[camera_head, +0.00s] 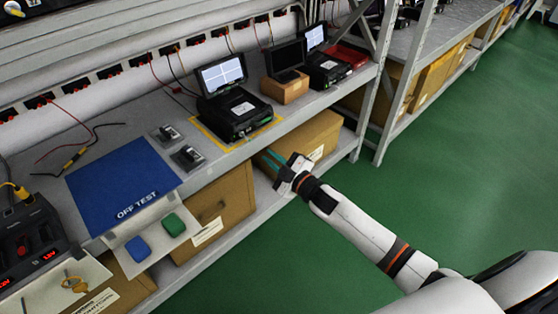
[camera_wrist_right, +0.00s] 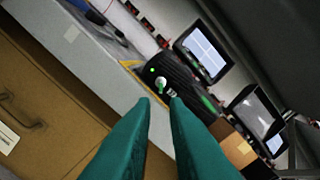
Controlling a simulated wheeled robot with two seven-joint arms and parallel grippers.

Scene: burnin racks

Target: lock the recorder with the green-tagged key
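The black recorder (camera_head: 235,112) with a lit screen stands on the bench inside a yellow outline. In the wrist view the recorder (camera_wrist_right: 183,78) shows a green light and a small pale round part (camera_wrist_right: 160,85) on its front; whether that is a lock or a key is unclear. A green tag-like piece (camera_head: 173,224) lies on a small pale ledge beside a blue one (camera_head: 137,248); no key shows clearly with it. My right gripper (camera_head: 271,159) has teal fingers apart and empty, in front of and below the recorder. It also shows in the wrist view (camera_wrist_right: 160,100). My left gripper is out of view.
A blue OFF TEST mat (camera_head: 122,182) and two small switch boxes (camera_head: 177,144) are left of the recorder. A brass key-like piece (camera_head: 75,284) lies at lower left. Cardboard boxes (camera_head: 218,203) fill the shelf below. A second device (camera_head: 325,68) stands farther right.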

